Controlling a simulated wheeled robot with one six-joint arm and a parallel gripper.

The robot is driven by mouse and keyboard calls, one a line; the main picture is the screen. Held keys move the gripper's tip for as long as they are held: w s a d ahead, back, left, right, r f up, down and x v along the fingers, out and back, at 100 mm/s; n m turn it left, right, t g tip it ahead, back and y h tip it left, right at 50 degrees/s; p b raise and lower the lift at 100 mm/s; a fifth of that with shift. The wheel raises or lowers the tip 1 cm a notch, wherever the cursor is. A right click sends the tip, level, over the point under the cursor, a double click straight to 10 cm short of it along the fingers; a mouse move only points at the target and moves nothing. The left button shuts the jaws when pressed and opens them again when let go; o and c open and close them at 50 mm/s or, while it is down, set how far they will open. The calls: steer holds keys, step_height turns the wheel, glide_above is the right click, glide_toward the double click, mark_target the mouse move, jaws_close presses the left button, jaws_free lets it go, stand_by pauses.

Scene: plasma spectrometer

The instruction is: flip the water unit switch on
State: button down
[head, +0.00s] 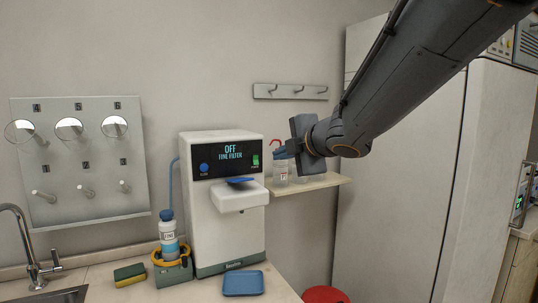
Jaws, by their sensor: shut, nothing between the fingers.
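The water unit (223,235) is a white box on the counter against the wall. Its black front panel shows a display (230,151) reading "OFF" and "FINE FILTER". A small green switch (255,161) is at the right end of the panel, and a round blue button (204,168) is at the left end. My gripper (280,152) is shut and empty, just right of the panel, with its fingers pointing left towards the green switch. I cannot tell whether the fingertips touch the unit.
A small shelf (322,182) with clear bottles (281,172) is behind my gripper. A blue tray (243,283), a sponge (130,275) and a labelled bottle (169,243) are on the counter. A tall white cabinet (410,190) stands right.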

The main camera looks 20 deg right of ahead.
mark_target(256, 164)
stand_by(0.3)
steer(key=shift+w+r+g+p, duration=0.1)
steer(key=shift+r+g+p, duration=0.25)
steer(key=shift+r, duration=0.2)
steer(key=b+x, duration=0.2)
steer(key=x, duration=1.2)
steer(key=shift+f+b, duration=0.15)
steer(key=shift+b, duration=0.25)
steer(key=shift+w+f+b, duration=0.1)
steer(key=shift+f+b, duration=0.15)
steer(key=shift+b, duration=1.1)
steer(key=t+b, duration=0.1)
steer(key=b, duration=0.3)
steer(key=shift+f, duration=0.4)
